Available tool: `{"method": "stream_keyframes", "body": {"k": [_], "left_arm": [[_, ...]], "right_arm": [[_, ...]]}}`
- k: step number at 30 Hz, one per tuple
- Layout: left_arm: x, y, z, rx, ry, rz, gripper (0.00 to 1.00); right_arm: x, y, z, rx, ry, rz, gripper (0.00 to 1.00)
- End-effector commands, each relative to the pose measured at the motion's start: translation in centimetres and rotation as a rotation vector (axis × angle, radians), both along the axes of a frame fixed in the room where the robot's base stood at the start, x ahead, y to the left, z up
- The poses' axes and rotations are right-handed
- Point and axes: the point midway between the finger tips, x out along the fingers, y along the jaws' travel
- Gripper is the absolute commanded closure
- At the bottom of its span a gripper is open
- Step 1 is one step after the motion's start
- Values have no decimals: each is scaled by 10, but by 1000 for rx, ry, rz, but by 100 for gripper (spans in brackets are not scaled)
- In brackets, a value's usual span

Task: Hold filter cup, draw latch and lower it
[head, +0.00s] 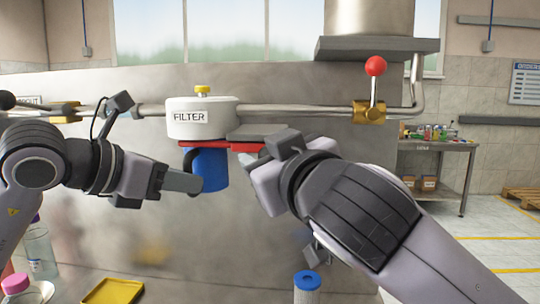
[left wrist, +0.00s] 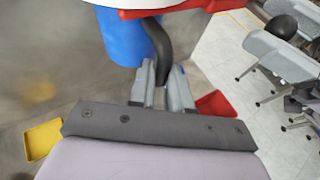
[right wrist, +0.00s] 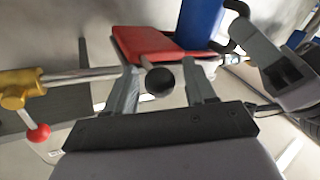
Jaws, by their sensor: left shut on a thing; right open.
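The blue filter cup (head: 208,168) hangs upright under the white housing marked FILTER (head: 190,128); it also shows in the left wrist view (left wrist: 122,38). My left gripper (head: 197,183) is shut on the cup's dark curved handle (left wrist: 160,42). The red latch (right wrist: 148,44) sits beside the cup, under the housing, with a short rod ending in a black knob (right wrist: 160,82). My right gripper (right wrist: 161,72) is open, with one finger on each side of the knob and rod, and gaps show. In the head view my right gripper hides the knob.
A steel pipe (head: 290,110) runs through the housing to a brass valve (head: 370,112) with a red-ball lever (head: 376,67). Below are a yellow tray (head: 104,301), a blue-topped cartridge (head: 307,289) and bottles (head: 38,250). A red tray (left wrist: 216,104) lies under my left gripper.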

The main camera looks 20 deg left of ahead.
Motion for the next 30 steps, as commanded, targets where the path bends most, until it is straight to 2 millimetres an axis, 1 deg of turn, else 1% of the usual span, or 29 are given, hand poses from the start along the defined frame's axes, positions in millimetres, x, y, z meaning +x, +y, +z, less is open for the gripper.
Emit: {"method": "stream_keyframes", "body": {"k": [1, 8, 11, 12, 13, 14, 17, 20, 27, 30], "left_arm": [[0, -1, -5, 2, 16, -4, 100], [0, -1, -5, 2, 17, -5, 100], [0, -1, -6, 2, 17, -5, 100], [0, -2, -6, 2, 17, -5, 100], [0, -2, -6, 2, 17, -5, 100], [0, -2, -6, 2, 17, -5, 100], [0, -2, -6, 2, 18, -5, 100], [0, -2, -6, 1, 19, -4, 100], [0, -1, -6, 1, 19, -2, 100], [0, -1, -5, 1, 15, -2, 100]], "right_arm": [[0, 1, 0, 0, 0, 1, 45], [1, 1, 0, 0, 0, 1, 45], [1, 1, 0, 1, -1, 0, 74], [0, 1, 0, 0, 0, 1, 88], [0, 1, 0, 0, 0, 1, 97], [0, 1, 0, 0, 0, 2, 100], [0, 1, -1, 0, 1, 3, 100], [3, -9, -2, 2, 5, 2, 100], [15, -57, -2, 1, 6, 0, 100], [18, -70, -2, 0, 6, 0, 100]]}}
